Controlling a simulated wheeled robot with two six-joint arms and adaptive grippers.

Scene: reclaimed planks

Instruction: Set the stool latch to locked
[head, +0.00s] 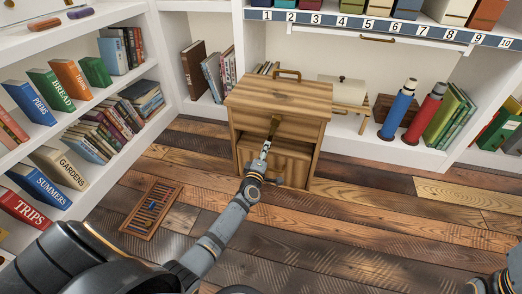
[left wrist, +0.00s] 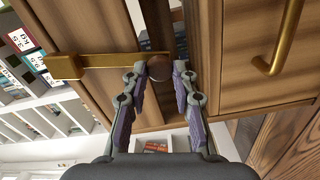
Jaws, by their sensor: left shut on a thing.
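The wooden stool (head: 285,97) stands on the floor in front of the shelves. No lock marking is readable. My right gripper is out of view.
A brass pull (left wrist: 279,45) is on the stool front beside the fingers. A slatted wooden item (head: 152,208) lies on the plank floor at left. Bookshelves (head: 105,85) line the left. Floor right of the stool is clear.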

